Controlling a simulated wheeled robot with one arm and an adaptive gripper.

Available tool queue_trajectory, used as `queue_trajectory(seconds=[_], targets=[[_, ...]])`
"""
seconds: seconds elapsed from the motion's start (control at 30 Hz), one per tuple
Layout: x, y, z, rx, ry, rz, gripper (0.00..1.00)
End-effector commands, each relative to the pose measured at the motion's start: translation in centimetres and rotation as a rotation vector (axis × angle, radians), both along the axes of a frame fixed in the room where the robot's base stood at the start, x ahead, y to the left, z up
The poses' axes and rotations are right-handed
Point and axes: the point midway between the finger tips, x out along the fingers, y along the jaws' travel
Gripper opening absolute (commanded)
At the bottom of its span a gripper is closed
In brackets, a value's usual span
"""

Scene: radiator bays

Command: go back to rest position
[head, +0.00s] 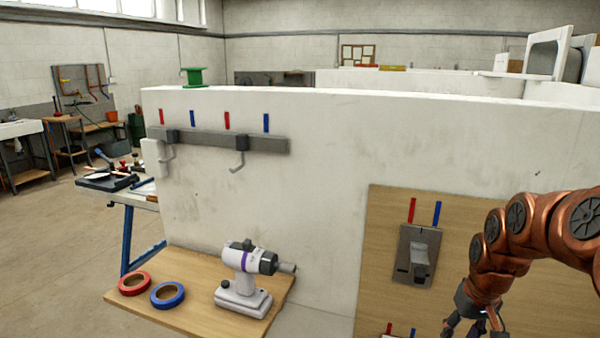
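My gripper (468,322) hangs at the lower right, at the end of my copper-coloured arm, partly cut off by the bottom edge. Its dark fingers look spread apart, and I see nothing between them. It is in front of a wooden panel (385,262) on the white wall, below and to the right of a grey metal holder (404,274). A white and purple drill (245,280) stands upright on a wooden shelf (190,318), well to the left of my gripper.
A red tape roll (134,283) and a blue tape roll (167,295) lie on the shelf. A grey rail with hooks (215,141) is on the wall (320,150). A green spool (193,78) stands on the wall's top. Open floor (60,260) lies at left.

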Motion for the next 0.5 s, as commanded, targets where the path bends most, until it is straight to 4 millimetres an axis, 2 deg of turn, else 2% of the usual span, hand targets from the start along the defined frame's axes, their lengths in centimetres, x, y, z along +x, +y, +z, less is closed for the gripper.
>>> queue_trajectory(seconds=[0.03,0.2,0.5], targets=[[-1.0,1.7,1.4,-0.001,0.008,0.022,0.48],[-5.2,6.4,4.0,-0.005,0.046,0.072,0.48],[-13.8,12.1,7.2,-0.029,0.116,0.117,0.48]])
